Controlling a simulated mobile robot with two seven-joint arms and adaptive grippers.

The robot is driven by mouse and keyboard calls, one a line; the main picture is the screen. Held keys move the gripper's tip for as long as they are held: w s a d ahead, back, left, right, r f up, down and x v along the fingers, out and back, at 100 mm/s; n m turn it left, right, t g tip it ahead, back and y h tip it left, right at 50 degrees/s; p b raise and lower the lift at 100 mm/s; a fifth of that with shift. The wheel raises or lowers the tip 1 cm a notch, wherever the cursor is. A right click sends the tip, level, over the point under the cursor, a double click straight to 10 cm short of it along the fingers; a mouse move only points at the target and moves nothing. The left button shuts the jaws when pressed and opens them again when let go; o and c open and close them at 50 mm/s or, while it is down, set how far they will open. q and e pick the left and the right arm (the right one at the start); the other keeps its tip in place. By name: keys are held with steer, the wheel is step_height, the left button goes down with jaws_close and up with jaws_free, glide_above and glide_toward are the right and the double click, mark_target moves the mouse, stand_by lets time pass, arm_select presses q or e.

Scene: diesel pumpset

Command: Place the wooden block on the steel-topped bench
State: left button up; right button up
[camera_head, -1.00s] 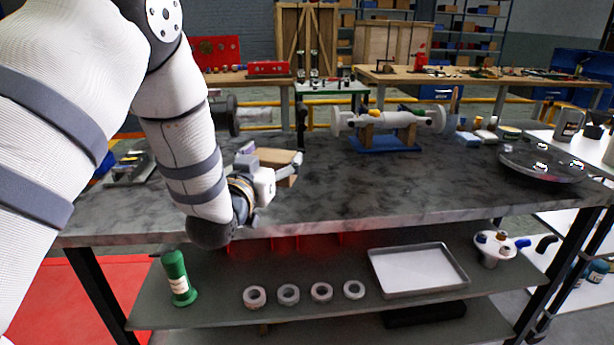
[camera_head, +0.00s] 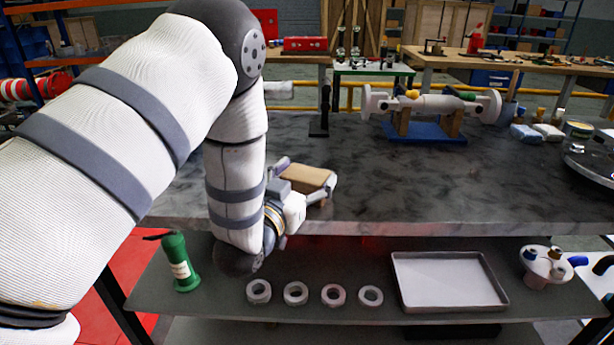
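The wooden block (camera_head: 306,177) is a light brown box in the left-middle of the head view. My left gripper (camera_head: 309,186) comes in from the left, with its fingers on either side of the block, and appears closed on it. The palm and the near finger hide part of the block. The block is over the front part of the steel-topped bench (camera_head: 400,190), which has a dark, mottled grey top. I cannot tell whether the block touches the bench top. My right gripper is not in view.
A shaft assembly on a blue stand (camera_head: 425,132) is at the back of the bench. A round dark plate (camera_head: 590,160) is at the right. The bench middle is clear. The lower shelf holds a green bottle (camera_head: 178,262), several rings and a metal tray (camera_head: 450,282).

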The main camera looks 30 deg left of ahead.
arm_select(q)
steer(key=o, duration=0.4)
steer(key=shift+r, duration=0.1)
